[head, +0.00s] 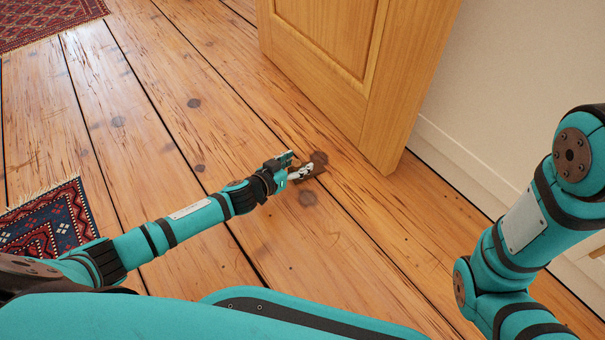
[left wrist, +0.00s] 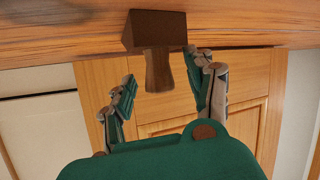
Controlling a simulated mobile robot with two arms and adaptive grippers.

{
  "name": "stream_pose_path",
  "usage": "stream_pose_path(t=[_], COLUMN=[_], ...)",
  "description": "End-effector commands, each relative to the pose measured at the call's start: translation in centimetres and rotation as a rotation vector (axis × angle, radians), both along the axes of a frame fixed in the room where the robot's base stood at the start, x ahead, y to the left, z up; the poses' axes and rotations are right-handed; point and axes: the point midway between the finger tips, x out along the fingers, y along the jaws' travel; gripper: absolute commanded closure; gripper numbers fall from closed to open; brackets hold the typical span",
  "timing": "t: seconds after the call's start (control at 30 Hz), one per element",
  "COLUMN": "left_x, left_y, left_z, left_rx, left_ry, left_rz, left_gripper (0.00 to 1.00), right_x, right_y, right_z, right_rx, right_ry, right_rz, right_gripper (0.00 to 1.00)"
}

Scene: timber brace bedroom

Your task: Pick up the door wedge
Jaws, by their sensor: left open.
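The door wedge (left wrist: 157,30) is a dark brown block with a lighter brown, flared wooden part (left wrist: 158,70) sticking out of it. In the left wrist view it is at the top centre, against the plank floor. The flared part lies between the two fingers of my left gripper (left wrist: 161,68), with gaps at both sides. My left gripper is open and holds nothing. In the head view the wedge (head: 319,164) is a small brown shape on the floor just beyond my left gripper (head: 300,168), partly hidden by the fingers. My right gripper is out of view.
A wooden door (head: 372,90) stands close beyond the wedge, its lower corner near it. A white wall with skirting board (head: 460,158) runs along the right. Patterned rugs lie at the left (head: 50,228) and top left (head: 45,18). The plank floor (head: 215,110) between is clear.

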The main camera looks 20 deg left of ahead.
Motion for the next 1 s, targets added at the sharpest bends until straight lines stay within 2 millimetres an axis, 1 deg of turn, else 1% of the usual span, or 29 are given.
stream_pose_path(t=[0.13,0.5,0.57,1.0], left_x=[-0.03,-0.06,-0.07,-0.19], left_y=[0.02,0.01,0.00,-0.18], left_z=[0.08,0.07,0.06,-0.06], left_rx=[0.000,0.000,0.000,-0.004], left_ry=[0.000,0.000,0.000,0.003], left_rz=[0.000,0.000,-0.001,-0.003], left_gripper=[0.45,0.93,1.00,1.00], right_x=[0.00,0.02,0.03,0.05], right_y=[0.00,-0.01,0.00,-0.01], right_z=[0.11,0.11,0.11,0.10], right_rx=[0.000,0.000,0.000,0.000], right_ry=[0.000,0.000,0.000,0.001], right_rz=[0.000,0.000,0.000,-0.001], right_gripper=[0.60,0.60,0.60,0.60])
